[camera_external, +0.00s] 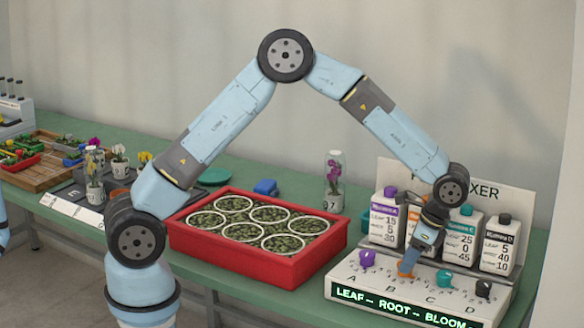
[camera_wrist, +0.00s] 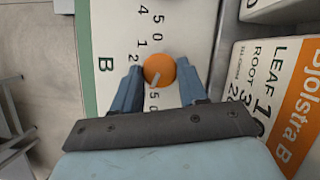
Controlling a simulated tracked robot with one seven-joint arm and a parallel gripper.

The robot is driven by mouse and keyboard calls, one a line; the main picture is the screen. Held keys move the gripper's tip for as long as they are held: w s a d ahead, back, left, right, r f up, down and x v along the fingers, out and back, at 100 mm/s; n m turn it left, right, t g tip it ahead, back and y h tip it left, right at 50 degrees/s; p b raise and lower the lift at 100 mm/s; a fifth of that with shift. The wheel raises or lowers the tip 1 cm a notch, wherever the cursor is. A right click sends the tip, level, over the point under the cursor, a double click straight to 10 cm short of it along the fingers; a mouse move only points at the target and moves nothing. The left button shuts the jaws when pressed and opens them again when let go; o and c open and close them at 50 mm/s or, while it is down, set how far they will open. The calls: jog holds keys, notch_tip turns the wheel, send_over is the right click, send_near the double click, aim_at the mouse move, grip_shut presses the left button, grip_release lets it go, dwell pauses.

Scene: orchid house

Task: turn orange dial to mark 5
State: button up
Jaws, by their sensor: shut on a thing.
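The orange dial (camera_wrist: 159,68) sits on the white mixer panel (camera_wrist: 178,20) by the letter B, between the two fingers of my gripper (camera_wrist: 160,82) in the wrist view. My gripper is shut on it, one finger on each side. A pale pointer line on the dial aims toward the bottom of the wrist view, slightly left. Digits show around the dial, but the fingers hide some, so I cannot tell which mark it meets. In the external view my gripper (camera_external: 408,266) reaches down onto the orange dial (camera_external: 404,272), which is partly covered.
A purple dial (camera_external: 367,259) stands left of the orange one; a teal dial (camera_external: 444,278) and a black dial (camera_external: 483,289) stand right. Labelled bottles (camera_external: 497,246) line the panel's back. A red tray (camera_external: 235,258) of round pots lies left on the green bench.

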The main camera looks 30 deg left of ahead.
jog(key=shift+w+n+g, duration=0.15)
jog(key=shift+n+g, duration=0.25)
jog(key=shift+n, duration=0.6)
jog(key=shift+a, duration=0.1)
jog(key=o, duration=1)
jog(key=shift+o, duration=0.2)
jog(key=v, duration=1.3)
jog(key=shift+r, duration=0.3)
jog(key=shift+w, duration=0.1)
